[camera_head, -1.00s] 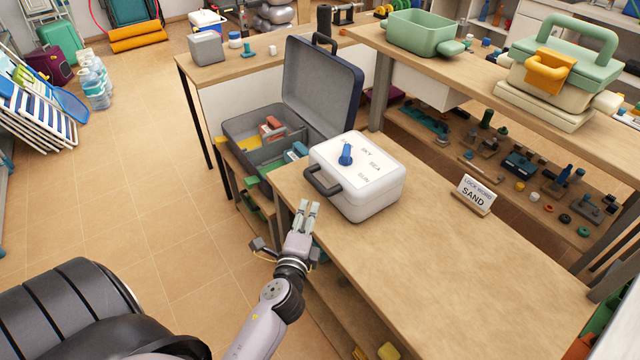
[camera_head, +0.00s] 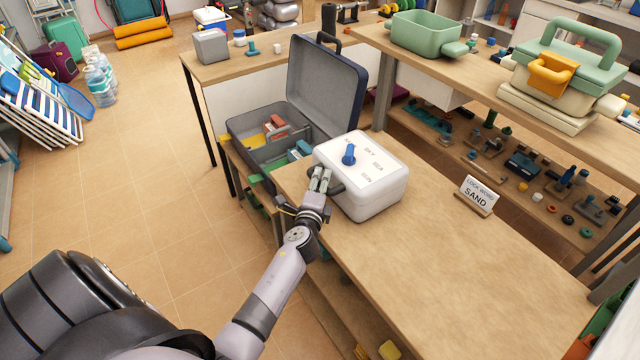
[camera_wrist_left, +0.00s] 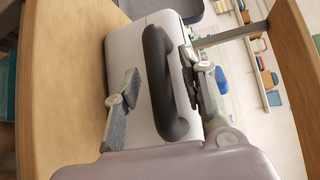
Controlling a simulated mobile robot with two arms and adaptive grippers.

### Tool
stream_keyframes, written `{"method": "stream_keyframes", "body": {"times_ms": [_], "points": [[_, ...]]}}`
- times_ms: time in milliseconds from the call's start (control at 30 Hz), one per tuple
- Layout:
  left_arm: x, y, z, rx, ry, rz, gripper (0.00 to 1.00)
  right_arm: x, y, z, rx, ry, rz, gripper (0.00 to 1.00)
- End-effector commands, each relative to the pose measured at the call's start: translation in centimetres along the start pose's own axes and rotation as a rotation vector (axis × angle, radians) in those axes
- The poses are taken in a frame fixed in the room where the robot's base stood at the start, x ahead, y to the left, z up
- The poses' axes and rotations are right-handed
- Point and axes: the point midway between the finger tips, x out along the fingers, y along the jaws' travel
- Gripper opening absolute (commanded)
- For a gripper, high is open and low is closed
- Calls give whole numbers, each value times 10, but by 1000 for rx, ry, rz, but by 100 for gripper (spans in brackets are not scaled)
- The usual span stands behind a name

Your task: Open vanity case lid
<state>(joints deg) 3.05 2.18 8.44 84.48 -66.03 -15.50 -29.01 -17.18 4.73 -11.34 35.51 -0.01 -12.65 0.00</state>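The white vanity case (camera_head: 372,205) stands closed on the wooden table, its lid (camera_head: 352,170) down. A blue knob (camera_head: 349,154) sits on the lid among printed words; SKY, SEA and SUN are partly readable, and another word near the knob is unclear. The dark handle (camera_wrist_left: 163,85) is on the case's near left side. My left gripper (camera_head: 321,178) is at this handle. In the left wrist view its fingers (camera_wrist_left: 155,88) are apart, one on each side of the handle, with gaps visible. My right gripper is out of view.
A sign (camera_head: 477,196) reading "LOCK WORD SAND" stands to the right on the table (camera_head: 440,260). An open dark suitcase (camera_head: 322,85) stands behind the case. The table's front right is clear.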

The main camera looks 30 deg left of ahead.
Motion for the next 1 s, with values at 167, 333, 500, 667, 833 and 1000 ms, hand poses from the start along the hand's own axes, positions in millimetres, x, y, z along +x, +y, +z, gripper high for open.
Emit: {"method": "stream_keyframes", "body": {"times_ms": [167, 333, 500, 667, 833, 1000], "points": [[0, 0, 0, 0, 0, 0, 32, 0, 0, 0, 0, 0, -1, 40], [0, 0, 0, 0, 0, 0, 21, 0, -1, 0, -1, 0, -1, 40], [0, 0, 0, 0, 0, 0, 9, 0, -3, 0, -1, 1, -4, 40], [0, 0, 0, -1, 0, 1, 0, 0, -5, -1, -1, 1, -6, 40], [0, 0, 0, -1, 0, 1, 0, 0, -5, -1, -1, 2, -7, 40], [-1, 1, 0, -2, 0, 1, 0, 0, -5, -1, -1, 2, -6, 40]]}}
